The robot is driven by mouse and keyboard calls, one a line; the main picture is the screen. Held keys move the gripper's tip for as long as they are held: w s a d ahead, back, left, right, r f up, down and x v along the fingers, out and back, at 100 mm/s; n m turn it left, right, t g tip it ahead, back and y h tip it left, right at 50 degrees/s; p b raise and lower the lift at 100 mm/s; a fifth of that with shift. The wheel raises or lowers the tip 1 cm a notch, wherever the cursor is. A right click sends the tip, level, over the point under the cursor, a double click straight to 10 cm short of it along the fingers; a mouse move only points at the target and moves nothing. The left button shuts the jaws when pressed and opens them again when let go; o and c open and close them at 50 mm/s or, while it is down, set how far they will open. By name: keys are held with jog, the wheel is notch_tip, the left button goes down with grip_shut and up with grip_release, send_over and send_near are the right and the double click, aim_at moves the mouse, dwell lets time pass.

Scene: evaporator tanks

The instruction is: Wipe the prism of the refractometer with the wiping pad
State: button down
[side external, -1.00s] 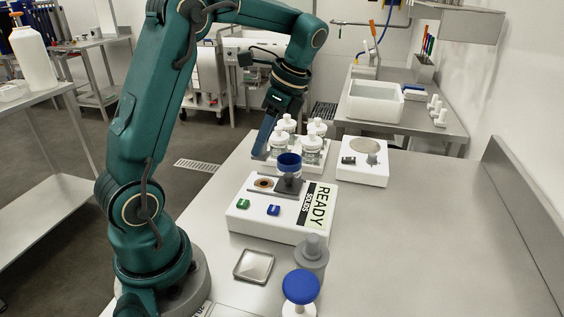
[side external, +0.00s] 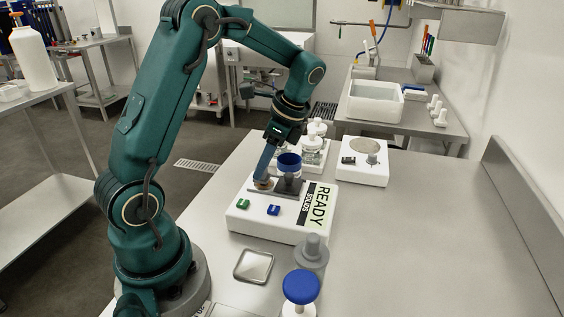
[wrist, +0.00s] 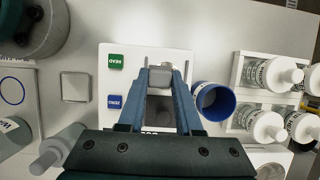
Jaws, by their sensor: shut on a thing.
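The refractometer (side external: 250,224) is a white box with a green and a blue button and a label reading "READY". Its prism (side external: 264,184) sits in a round orange-brown ring on a grey plate on top, now mostly hidden by my fingertips. My gripper (side external: 264,177) points down over the prism. It is shut on a small pale grey piece, apparently the wiping pad (wrist: 160,76). Whether the pad touches the prism is hard to tell.
A rack of white-capped bottles (side external: 315,143) stands close behind the refractometer. A white device with a round plate (side external: 364,160) is right of it. The bench's right side is clear.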

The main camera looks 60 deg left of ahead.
notch_tip(320, 180, down, 2)
jog(key=shift+w+a+f, duration=0.1)
jog(key=shift+w+a, duration=0.65)
jog(key=shift+a, duration=0.05)
jog(key=shift+s+d, duration=0.7)
jog(key=shift+d, duration=0.05)
jog(key=shift+w+a, duration=0.75)
jog(key=shift+s+d, duration=0.8)
jog(key=shift+r, duration=4.1)
